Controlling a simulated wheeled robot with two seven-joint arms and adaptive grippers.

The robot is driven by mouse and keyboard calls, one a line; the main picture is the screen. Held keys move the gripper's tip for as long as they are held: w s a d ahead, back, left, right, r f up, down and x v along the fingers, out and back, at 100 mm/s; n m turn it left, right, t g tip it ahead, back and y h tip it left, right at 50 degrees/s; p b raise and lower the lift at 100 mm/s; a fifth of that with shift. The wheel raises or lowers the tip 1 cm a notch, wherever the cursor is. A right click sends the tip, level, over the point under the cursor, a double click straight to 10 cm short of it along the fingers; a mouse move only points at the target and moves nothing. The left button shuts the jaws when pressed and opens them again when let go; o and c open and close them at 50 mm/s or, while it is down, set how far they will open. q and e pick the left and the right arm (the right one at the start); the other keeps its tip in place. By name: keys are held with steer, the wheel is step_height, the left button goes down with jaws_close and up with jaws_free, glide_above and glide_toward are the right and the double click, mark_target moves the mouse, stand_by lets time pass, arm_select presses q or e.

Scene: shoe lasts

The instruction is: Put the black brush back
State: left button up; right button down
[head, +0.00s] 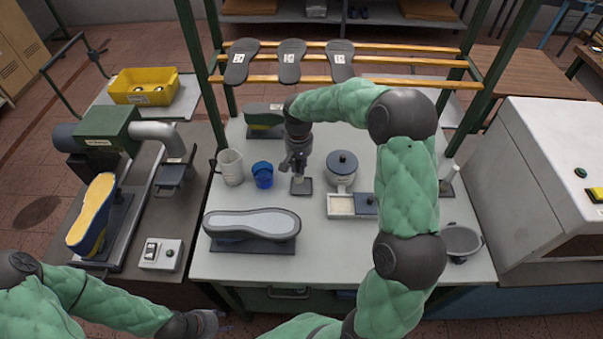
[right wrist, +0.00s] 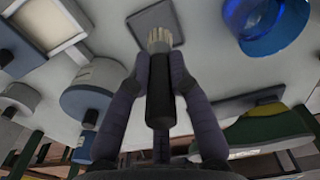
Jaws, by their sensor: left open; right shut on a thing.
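My right gripper (head: 297,163) points down over the middle of the table, shut on the black brush. In the right wrist view the brush's black handle (right wrist: 160,98) is between the fingers, with its pale bristles (right wrist: 159,39) pointing away from the gripper. The bristles overlap a small dark square tray (head: 301,188), which also shows in the right wrist view (right wrist: 138,20). I cannot tell whether they touch it. In the head view the gripper hides most of the brush. My left gripper (head: 212,322) is open and empty, low in front of the table's left front edge.
A blue cup (head: 263,176) and a white jug (head: 230,168) stand left of the tray. A lidded pot (head: 342,170) and a pale two-part box (head: 341,205) stand to its right. A sole on a stand (head: 252,224) lies in front.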

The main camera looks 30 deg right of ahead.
steer(key=shift+d+f, duration=0.3)
steer(key=shift+d+f+b, duration=0.15)
steer(key=shift+f+b, duration=0.1)
steer(key=shift+f, duration=0.65)
steer(key=shift+d+f+b, duration=0.1)
steer(key=shift+f+b, duration=0.15)
steer(key=shift+f, duration=0.65)
steer(key=shift+f, duration=0.15)
steer(key=c, duration=1.1)
jaws_free()
steer(key=shift+c, duration=0.2)
step_height(320, 180, up, 12)
steer(key=shift+r+p, duration=0.15)
steer(key=shift+p, duration=1.05)
